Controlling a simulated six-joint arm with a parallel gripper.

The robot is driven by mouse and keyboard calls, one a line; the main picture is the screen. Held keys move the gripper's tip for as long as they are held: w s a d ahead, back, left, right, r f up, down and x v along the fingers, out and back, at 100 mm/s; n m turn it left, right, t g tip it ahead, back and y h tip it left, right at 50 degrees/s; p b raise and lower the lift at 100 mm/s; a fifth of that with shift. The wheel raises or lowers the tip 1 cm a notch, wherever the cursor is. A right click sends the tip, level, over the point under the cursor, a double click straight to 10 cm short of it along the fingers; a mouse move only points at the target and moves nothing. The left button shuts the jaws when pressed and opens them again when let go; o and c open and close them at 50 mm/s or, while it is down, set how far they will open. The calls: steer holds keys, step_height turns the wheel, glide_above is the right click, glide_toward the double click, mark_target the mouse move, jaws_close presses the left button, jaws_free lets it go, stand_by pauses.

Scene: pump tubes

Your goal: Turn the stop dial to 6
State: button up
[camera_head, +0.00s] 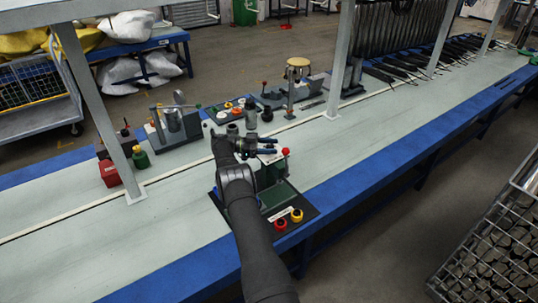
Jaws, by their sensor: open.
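A station with a dark base plate (303,208) stands on the bench in front of me. On its front corner sit a red round control (281,224) and a yellow one with a red centre (296,215), beside a small white label. Which of them is the stop dial, and any numbers on it, are too small to tell. My gripper (274,146) is open and appears empty, over the back of the station, well behind these controls. A red knob (285,152) shows close to its fingertips; I cannot tell whether they touch. My arm hides the left part of the station.
The long pale bench (395,128) has a blue edge and grey posts. Behind my gripper stand several fixtures, a round-topped stand (299,63), and a green bottle (140,158) further left. Bench surface right of the station is clear. A wire basket (500,245) stands at lower right.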

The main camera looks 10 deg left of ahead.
steer(key=shift+n+t+y, duration=0.3)
steer(key=shift+n+t, duration=0.7)
steer(key=shift+t, duration=0.5)
